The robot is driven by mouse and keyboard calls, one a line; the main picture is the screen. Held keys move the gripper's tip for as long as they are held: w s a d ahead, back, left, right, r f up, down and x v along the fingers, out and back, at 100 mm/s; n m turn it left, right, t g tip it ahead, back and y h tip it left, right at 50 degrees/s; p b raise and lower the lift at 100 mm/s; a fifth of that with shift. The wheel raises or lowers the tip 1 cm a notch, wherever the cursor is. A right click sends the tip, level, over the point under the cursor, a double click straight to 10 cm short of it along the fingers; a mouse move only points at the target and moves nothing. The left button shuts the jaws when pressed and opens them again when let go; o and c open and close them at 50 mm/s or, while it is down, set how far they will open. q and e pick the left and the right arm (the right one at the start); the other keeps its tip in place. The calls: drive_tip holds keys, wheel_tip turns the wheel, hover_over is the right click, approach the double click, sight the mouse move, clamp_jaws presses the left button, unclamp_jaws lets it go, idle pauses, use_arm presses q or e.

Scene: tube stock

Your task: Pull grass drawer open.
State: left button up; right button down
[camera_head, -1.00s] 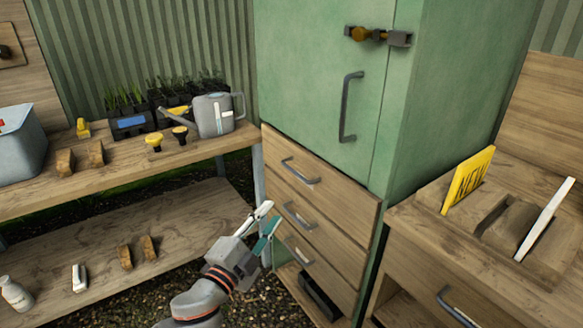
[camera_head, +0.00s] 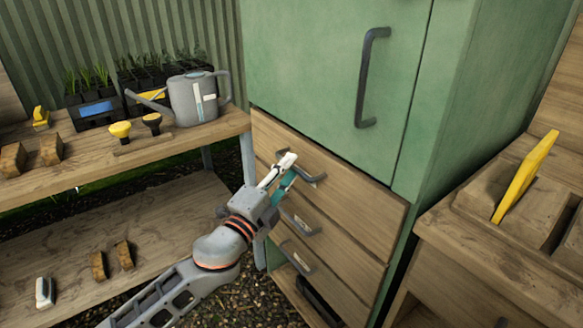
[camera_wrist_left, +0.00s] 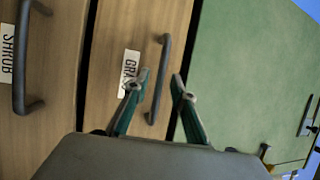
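The grass drawer is the top wooden drawer (camera_head: 360,205) under the green cabinet door. Its white label, partly covered by a finger, shows in the left wrist view (camera_wrist_left: 128,72). Its dark bar handle (camera_wrist_left: 160,75) runs upright there, and part of it shows in the head view (camera_head: 316,179). The drawer looks closed. My left gripper (camera_head: 283,170) is open in front of the handle. In the left wrist view its two fingers (camera_wrist_left: 159,84) appear on either side of the handle; I cannot tell whether they touch it. My right gripper is not in view.
The shrub drawer (camera_wrist_left: 50,60) lies below, with another handled drawer (camera_head: 296,257) under it. The green door has a long handle (camera_head: 366,80). A shelf (camera_head: 180,150) with a watering can (camera_head: 190,100) stands left, a wooden bench (camera_head: 470,235) right.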

use_arm(q)
drive_tip(key=shift+w+d+r, duration=0.1)
drive_tip(key=shift+w+d, duration=0.3)
drive_tip(key=shift+w, duration=0.2)
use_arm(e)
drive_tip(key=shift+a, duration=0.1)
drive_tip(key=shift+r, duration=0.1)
use_arm(q)
clamp_jaws()
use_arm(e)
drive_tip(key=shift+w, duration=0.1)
